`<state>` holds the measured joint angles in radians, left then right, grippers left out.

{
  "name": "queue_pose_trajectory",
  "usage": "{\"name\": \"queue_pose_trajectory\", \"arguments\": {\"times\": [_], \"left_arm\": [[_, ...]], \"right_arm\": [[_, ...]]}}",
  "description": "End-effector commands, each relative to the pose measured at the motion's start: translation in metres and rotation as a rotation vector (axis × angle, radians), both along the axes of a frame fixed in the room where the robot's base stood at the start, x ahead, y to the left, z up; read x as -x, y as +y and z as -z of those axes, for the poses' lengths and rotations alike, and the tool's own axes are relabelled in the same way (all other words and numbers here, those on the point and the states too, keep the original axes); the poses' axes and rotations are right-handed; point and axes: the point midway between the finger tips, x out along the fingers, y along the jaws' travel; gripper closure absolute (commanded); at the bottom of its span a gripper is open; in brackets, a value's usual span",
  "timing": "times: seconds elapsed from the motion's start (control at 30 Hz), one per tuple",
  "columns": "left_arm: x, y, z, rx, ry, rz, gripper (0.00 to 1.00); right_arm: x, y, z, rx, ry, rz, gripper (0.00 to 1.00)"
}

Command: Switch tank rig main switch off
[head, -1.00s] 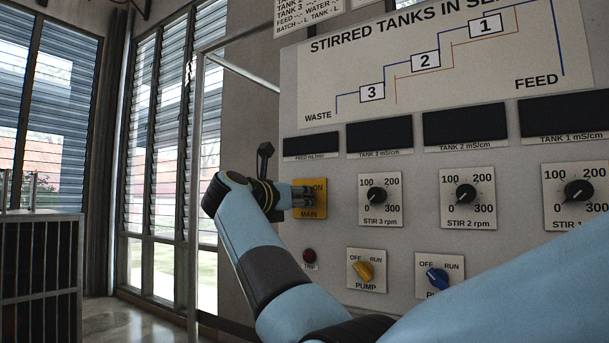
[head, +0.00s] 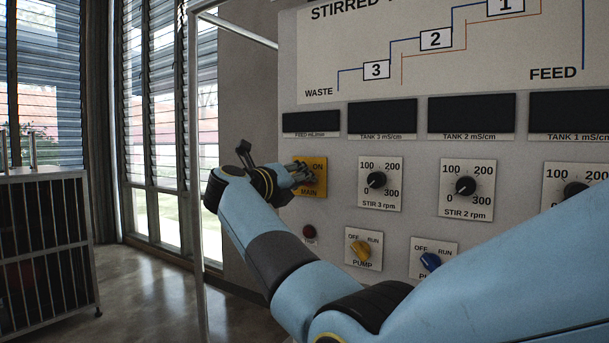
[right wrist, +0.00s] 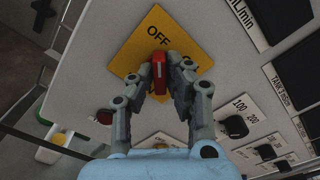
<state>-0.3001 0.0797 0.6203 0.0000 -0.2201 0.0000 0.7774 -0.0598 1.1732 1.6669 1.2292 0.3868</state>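The main switch is a yellow plate (head: 318,188) marked ON and MAIN in the head view, at the panel's left edge. In the right wrist view the plate (right wrist: 143,32) looks turned, with OFF readable and the other label mostly hidden. Its red handle (right wrist: 159,76) stands between the fingertips of my right gripper (right wrist: 160,78), which look closed on its two sides. In the head view my right gripper (head: 300,173) covers the plate's left part and hides the handle. Which label the handle points to is unclear. My left gripper is out of view.
A red trip button (head: 309,232) sits below the plate. The yellow pump knob (head: 361,250), blue pump knob (head: 430,261) and STIR 3 dial (head: 376,180) are to the right. A dark barred cabinet (head: 45,250) stands at far left, with open floor between.

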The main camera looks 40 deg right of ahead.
Motion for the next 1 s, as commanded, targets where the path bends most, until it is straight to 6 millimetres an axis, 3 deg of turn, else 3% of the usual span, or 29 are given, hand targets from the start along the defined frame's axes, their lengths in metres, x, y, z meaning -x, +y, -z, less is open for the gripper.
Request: {"name": "queue_pose_trajectory", "arguments": {"times": [0.03, 0.2, 0.47, 1.0], "left_arm": [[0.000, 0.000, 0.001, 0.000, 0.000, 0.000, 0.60], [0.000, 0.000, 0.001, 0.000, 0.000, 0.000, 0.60], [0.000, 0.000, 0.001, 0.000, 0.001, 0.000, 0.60], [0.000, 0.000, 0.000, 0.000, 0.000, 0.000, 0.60]], "right_arm": [[0.000, 0.000, 0.000, 0.000, -0.001, -0.001, 0.79], [0.000, 0.000, 0.000, -0.001, -0.002, 0.000, 0.60], [0.001, 0.001, 0.000, -0.002, -0.002, 0.001, 0.60], [0.025, 0.060, 0.001, -0.004, -0.003, 0.000, 0.60]]}}
